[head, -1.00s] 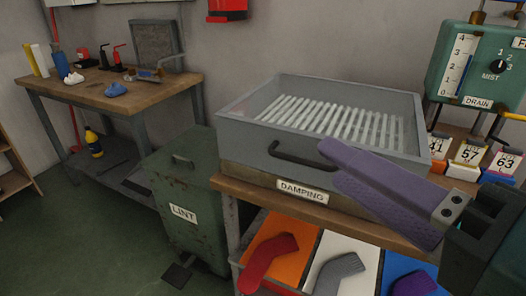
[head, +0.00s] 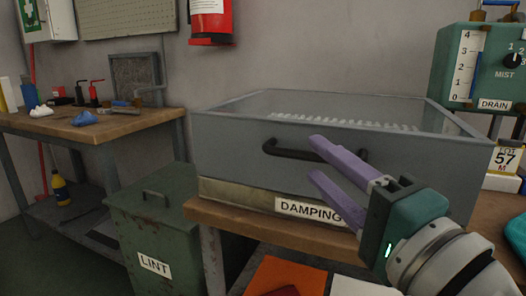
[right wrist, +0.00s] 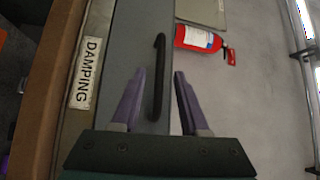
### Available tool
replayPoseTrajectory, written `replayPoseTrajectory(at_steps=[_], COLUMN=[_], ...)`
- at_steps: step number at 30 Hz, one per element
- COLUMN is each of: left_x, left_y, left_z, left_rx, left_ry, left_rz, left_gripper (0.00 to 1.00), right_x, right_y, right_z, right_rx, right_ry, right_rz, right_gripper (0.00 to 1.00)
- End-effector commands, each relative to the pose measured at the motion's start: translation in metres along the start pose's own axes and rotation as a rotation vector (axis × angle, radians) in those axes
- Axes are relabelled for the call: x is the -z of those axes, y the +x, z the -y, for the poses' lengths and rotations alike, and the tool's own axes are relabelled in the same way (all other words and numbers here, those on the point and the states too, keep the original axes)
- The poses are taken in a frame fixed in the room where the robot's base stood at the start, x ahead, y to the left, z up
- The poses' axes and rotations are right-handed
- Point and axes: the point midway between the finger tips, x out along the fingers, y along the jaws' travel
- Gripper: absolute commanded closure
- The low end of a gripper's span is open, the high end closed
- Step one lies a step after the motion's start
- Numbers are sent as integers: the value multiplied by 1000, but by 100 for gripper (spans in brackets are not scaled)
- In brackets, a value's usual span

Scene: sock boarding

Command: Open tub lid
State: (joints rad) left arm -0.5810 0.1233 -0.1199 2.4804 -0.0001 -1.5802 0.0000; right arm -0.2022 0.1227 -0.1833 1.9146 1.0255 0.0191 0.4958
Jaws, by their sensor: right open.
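The tub (head: 240,193) stands on the wooden bench with a "DAMPING" label on its low beige base. Its grey lid (head: 225,150) sits down on the base, with a see-through top and pale slats showing inside. A black bar handle (head: 290,153) is on the lid's front face. My right gripper (head: 317,159) is open, its two purple fingers pointing at the handle. In the right wrist view the handle (right wrist: 159,75) lies between the open fingers (right wrist: 158,73); I cannot tell whether they touch it. My left gripper is not in view.
A green "LINT" bin (head: 150,225) stands left of the bench. A green mist box (head: 480,65) and a "57" card (head: 506,158) are at the right. Orange (head: 285,275) and white boards lie under the bench front. A red extinguisher (head: 211,20) hangs behind.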

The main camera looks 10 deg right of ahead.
Motion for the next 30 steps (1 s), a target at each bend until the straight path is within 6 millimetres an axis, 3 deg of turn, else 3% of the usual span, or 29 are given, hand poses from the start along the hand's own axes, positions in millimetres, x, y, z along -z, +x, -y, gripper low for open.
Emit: replayPoseTrajectory(at_steps=[6,17,27,30], left_x=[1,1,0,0], left_y=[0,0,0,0], left_z=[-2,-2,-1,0], left_rx=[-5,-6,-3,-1], left_ry=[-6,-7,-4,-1], left_rz=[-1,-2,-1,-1], left_gripper=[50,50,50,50], right_x=[0,0,0,0], right_y=[28,33,33,33], right_z=[0,0,0,0], right_rx=[0,-1,-1,-1], right_ry=[1,-1,-1,-1], right_rz=[-1,1,1,1], right_gripper=[55,55,94,100])
